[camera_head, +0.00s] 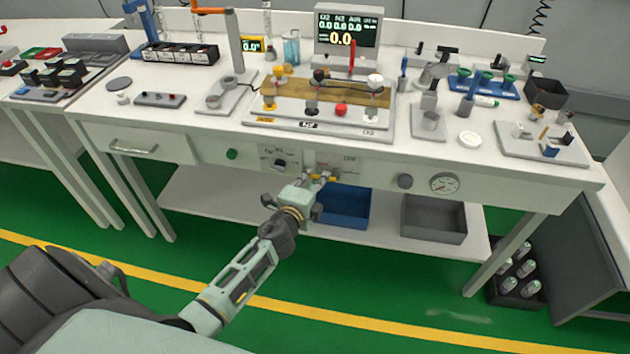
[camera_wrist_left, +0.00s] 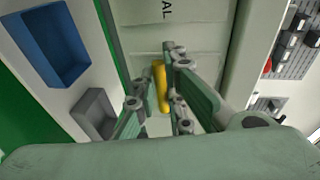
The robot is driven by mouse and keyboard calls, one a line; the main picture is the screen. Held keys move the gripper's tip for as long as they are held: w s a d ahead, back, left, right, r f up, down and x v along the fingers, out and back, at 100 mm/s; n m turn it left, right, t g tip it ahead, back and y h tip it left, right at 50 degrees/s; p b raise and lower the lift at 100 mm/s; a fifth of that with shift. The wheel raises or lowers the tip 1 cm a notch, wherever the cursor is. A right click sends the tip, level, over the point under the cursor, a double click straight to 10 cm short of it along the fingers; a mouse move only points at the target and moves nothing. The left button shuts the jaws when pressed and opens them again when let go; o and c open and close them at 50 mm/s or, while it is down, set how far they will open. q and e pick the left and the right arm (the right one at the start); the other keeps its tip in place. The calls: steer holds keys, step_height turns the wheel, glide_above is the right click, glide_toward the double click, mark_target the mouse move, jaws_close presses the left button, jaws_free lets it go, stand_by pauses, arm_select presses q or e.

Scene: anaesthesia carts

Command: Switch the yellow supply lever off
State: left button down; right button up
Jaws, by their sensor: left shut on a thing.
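The yellow supply lever (camera_head: 330,179) is on the front panel of the bench, below the worktop. In the left wrist view the yellow lever (camera_wrist_left: 161,88) shows as a long bar between the fingers. My left gripper (camera_head: 317,178) reaches up to the panel from below and is shut on the lever. It also shows in the left wrist view (camera_wrist_left: 159,96), with a finger on each side of the lever. The fingers hide part of the lever and its mount. My right gripper is not in view.
A black selector knob (camera_head: 281,164) is left of the lever, and a grey knob (camera_head: 405,181) and a round gauge (camera_head: 444,183) are to its right. A blue bin (camera_head: 345,208) and a grey bin (camera_head: 434,220) stand on the shelf below. The worktop above is crowded.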

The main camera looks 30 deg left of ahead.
arm_select(q)
steer(key=c, duration=1.8)
jaws_free()
steer(key=v, duration=1.2)
